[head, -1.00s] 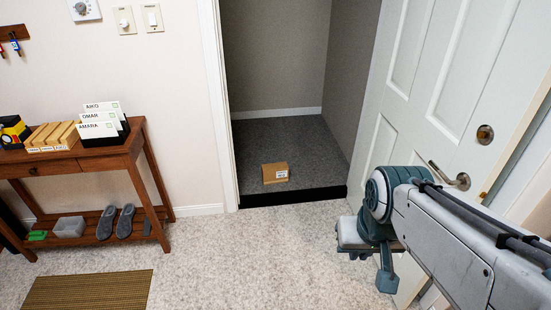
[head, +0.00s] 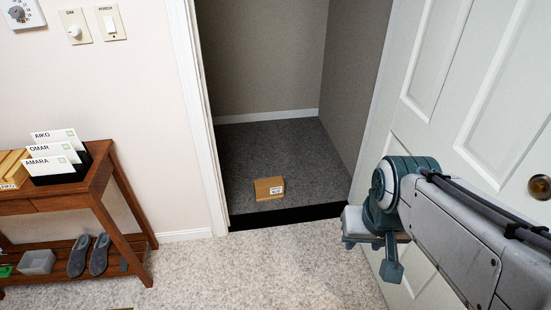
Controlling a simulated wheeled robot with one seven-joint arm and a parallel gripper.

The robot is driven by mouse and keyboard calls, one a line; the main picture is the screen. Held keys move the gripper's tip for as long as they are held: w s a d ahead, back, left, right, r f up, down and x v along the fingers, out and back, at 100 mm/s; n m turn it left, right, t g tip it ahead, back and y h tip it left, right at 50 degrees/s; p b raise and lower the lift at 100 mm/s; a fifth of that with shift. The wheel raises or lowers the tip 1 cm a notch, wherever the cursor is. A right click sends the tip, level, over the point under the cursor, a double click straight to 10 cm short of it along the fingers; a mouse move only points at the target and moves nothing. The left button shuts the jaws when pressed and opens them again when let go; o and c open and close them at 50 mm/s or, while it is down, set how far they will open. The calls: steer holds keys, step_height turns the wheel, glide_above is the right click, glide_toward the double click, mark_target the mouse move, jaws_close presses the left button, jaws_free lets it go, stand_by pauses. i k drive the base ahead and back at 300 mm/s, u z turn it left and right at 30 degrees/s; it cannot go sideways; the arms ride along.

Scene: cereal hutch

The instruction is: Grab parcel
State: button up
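The parcel (head: 269,188) is a small brown cardboard box with a white label. It lies on the dark grey carpet inside the open doorway, just behind the black threshold. My gripper (head: 391,274) is in the head view at right, in front of the white door, to the right of the parcel and nearer to me. It is apart from the parcel. Its fingers are seen at a poor angle, so whether it is open or shut does not show.
A wooden console table (head: 112,182) with name cards and slippers (head: 89,255) stands at left. The white door (head: 450,110) stands open at right. A black threshold (head: 290,214) crosses the doorway. The pale carpet (head: 250,272) before it is clear.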

mark_target(272, 188)
steer(key=u, duration=0.1)
steer(key=i, duration=1.6)
steer(key=u, duration=0.5)
steer(key=i, duration=1.5)
steer(key=u, duration=0.3)
